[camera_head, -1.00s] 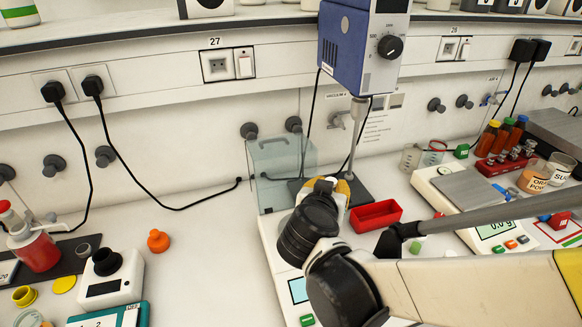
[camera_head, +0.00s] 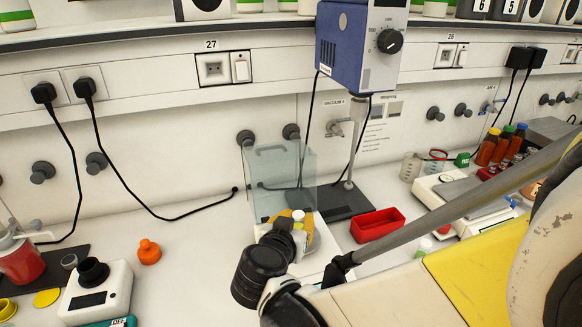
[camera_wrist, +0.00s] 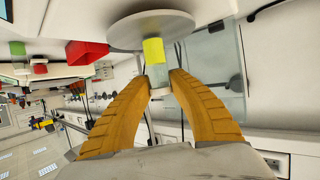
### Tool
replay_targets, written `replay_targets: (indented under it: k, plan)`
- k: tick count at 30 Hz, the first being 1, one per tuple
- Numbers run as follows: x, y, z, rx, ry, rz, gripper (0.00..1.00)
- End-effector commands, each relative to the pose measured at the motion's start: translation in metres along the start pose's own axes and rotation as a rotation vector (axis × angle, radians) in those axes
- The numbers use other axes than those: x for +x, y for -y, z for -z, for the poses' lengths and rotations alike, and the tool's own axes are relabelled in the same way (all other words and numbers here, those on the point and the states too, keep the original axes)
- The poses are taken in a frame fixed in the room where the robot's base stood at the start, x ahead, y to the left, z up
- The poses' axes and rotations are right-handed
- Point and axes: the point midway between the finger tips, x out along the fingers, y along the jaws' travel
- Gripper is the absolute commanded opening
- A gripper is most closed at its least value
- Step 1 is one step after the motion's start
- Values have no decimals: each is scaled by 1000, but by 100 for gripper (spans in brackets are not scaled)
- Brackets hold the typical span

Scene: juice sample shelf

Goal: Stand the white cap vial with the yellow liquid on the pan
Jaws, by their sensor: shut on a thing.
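The vial with yellow liquid (camera_wrist: 153,50) shows in the wrist view, its white cap end between the two orange fingertips of my gripper (camera_wrist: 160,84). My gripper is shut on it. The wrist picture is upside down, and the vial's far end overlaps the round grey pan (camera_wrist: 122,32); I cannot tell whether they touch. In the head view my gripper (camera_head: 297,222) is at the balance with the clear glass shield (camera_head: 270,170), and the white cap (camera_head: 298,215) shows at its fingers.
A tall stand with a blue device (camera_head: 345,40) rises behind the balance. A red tray (camera_head: 377,224) lies to its right. An orange bottle (camera_head: 149,251) stands to the left, with bare bench between. A second balance (camera_head: 455,195) is farther right.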

Motion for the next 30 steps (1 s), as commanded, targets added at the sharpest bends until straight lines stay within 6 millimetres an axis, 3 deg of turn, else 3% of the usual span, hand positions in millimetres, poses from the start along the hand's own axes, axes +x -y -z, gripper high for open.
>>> replay_targets:
  k: [3, 4, 5, 17, 30]
  plan:
    - [2, 0, -4, 0, 0, 0, 0]
    - [2, 0, -3, 0, 0, 0, 33]
    - [1, 0, -3, 0, 0, 0, 42]
    - [-2, 0, 3, 0, 0, 0, 43]
    - [-94, 1, 3, -2, 0, 4, 43]
